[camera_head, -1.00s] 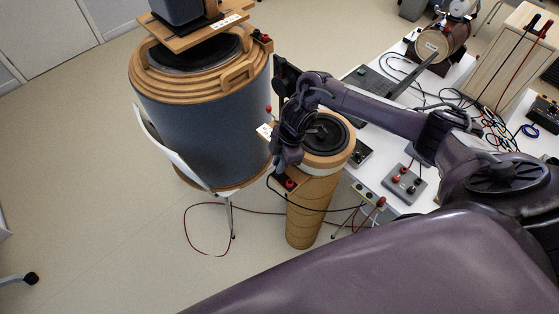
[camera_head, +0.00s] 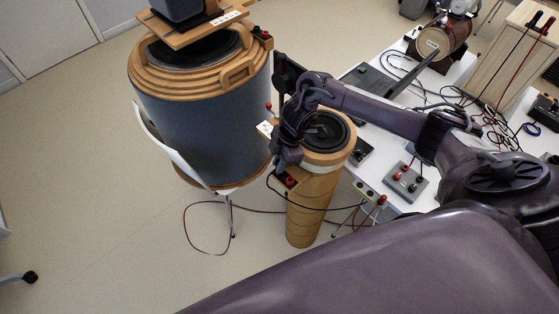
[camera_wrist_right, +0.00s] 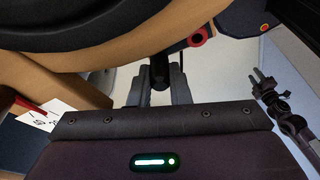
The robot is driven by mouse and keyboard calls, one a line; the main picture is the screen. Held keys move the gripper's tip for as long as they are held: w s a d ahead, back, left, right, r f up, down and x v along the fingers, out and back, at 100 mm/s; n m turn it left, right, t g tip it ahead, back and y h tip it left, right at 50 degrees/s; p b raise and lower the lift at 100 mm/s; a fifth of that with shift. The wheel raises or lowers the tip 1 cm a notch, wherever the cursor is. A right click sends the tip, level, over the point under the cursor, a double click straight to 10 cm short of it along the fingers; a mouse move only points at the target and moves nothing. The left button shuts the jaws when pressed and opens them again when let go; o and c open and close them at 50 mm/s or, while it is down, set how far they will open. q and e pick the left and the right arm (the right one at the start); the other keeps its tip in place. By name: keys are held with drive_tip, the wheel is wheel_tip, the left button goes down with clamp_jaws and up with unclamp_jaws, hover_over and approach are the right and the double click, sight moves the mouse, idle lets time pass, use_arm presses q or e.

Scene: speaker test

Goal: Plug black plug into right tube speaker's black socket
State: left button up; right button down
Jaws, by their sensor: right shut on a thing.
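The right tube speaker (camera_head: 311,206) is a slim cork-brown tube with a black cone on top, standing left of the white table. Its small wooden terminal board carries a red socket (camera_head: 290,182), also seen in the wrist view (camera_wrist_right: 198,38). My right gripper (camera_head: 284,160) is at this board, beside the speaker's upper left side. In the wrist view my right gripper (camera_wrist_right: 160,86) is shut on the black plug (camera_wrist_right: 160,74), which points at the board's edge. The black socket is hidden, so I cannot tell whether the plug is in it.
A large blue-grey drum speaker (camera_head: 205,110) with wooden rings stands close on the left, by a white chair (camera_head: 180,155). The white table (camera_head: 395,202) on the right holds a grey terminal box (camera_head: 405,182) and cables. A black cable (camera_head: 315,208) hangs by the tube.

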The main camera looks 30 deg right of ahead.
drive_tip(key=shift+f, duration=0.25)
drive_tip(key=c, duration=1.3)
unclamp_jaws()
drive_tip(key=shift+r, duration=0.1)
drive_tip(key=shift+r+p, duration=1.15)
drive_tip(key=shift+r, duration=0.1)
drive_tip(key=shift+r+p, duration=0.65)
drive_tip(key=shift+r, duration=1.8)
